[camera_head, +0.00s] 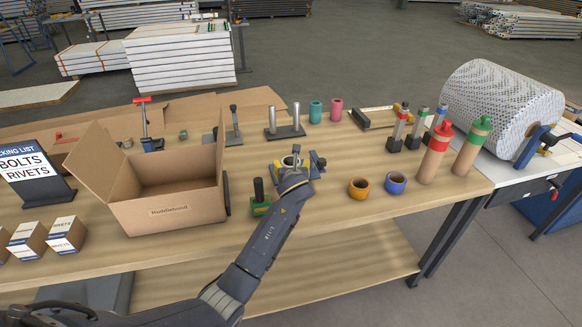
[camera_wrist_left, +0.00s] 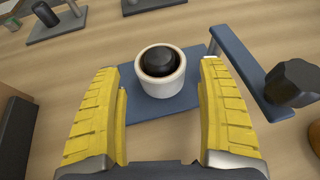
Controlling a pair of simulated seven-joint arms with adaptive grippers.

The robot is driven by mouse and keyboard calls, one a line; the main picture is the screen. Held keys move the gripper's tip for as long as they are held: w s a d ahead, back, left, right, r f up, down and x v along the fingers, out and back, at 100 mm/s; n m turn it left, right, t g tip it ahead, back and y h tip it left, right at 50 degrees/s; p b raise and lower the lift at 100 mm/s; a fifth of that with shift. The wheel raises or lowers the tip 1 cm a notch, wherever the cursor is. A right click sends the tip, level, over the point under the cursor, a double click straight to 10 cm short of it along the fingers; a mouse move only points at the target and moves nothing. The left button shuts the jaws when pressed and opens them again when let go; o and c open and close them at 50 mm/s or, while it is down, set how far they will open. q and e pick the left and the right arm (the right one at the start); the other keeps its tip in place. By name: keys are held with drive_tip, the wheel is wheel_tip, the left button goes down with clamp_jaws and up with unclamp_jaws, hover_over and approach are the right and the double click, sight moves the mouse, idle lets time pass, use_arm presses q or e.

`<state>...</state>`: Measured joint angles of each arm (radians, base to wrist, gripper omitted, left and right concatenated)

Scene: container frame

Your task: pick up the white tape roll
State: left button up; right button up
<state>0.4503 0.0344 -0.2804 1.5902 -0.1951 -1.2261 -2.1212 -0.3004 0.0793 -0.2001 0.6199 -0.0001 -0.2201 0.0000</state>
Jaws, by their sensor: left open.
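The white tape roll (camera_wrist_left: 160,88) sits around a black post on a blue base plate (camera_wrist_left: 139,136) in the left wrist view. In the head view the roll (camera_head: 288,160) shows only in part behind my left gripper (camera_head: 294,167). My left gripper (camera_wrist_left: 160,75) is open, with one yellow finger on each side of the roll. Gaps show between both fingers and the roll's wall. My right gripper is in neither view.
An open cardboard box (camera_head: 170,209) stands left of my left gripper, with a green-based post (camera_head: 260,204) between them. Orange (camera_head: 359,188) and blue (camera_head: 395,182) rolls stand to the right. Tall bottles (camera_head: 436,153) stand farther right. The table front is mostly clear.

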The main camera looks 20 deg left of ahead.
sight(291, 162)
use_arm(q)
drive_tip(key=shift+x, duration=2.8)
drive_tip(key=shift+c, duration=0.4)
drive_tip(key=c, duration=0.9)
